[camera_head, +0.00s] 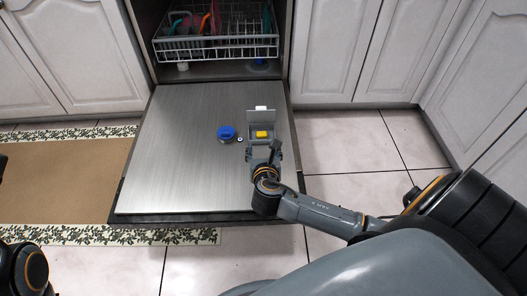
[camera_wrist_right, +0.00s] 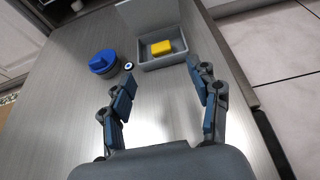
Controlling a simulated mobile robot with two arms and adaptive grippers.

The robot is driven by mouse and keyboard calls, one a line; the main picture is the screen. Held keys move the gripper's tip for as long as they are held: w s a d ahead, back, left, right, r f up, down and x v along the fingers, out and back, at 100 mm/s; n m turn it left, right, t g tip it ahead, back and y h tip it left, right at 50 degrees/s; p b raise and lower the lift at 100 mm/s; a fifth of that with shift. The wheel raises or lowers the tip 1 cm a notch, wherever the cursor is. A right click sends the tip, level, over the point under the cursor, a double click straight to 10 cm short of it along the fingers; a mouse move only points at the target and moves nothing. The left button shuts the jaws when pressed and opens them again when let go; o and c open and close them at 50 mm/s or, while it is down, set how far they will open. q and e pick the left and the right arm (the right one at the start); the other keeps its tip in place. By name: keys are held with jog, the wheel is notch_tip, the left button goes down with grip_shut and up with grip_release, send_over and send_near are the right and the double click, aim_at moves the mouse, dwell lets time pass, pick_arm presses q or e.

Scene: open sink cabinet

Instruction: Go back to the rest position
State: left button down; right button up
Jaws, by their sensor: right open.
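My right gripper (camera_head: 262,153) is open and empty. It hangs over the lowered dishwasher door (camera_head: 180,150), just on the near side of the detergent compartment (camera_head: 257,140). In the right wrist view its two fingers (camera_wrist_right: 160,78) are spread apart with only bare door between them. A yellow tablet (camera_head: 262,134) lies in the compartment, whose lid (camera_head: 266,113) stands open; the tablet also shows in the wrist view (camera_wrist_right: 161,47), clear of the fingers. Part of my left arm (camera_head: 24,268) shows at the bottom left; its gripper is not seen.
A blue cap (camera_head: 226,133) sits on the door left of the compartment. The dishwasher rack (camera_head: 215,47) with colourful dishes is behind. White cabinets (camera_head: 335,45) flank it. A brown rug (camera_head: 60,185) lies left; tiled floor (camera_head: 350,150) is clear on the right.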

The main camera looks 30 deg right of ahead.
jog(key=shift+s+a+r, duration=0.25)
jog(key=shift+s+a, duration=0.05)
jog(key=shift+s, duration=0.2)
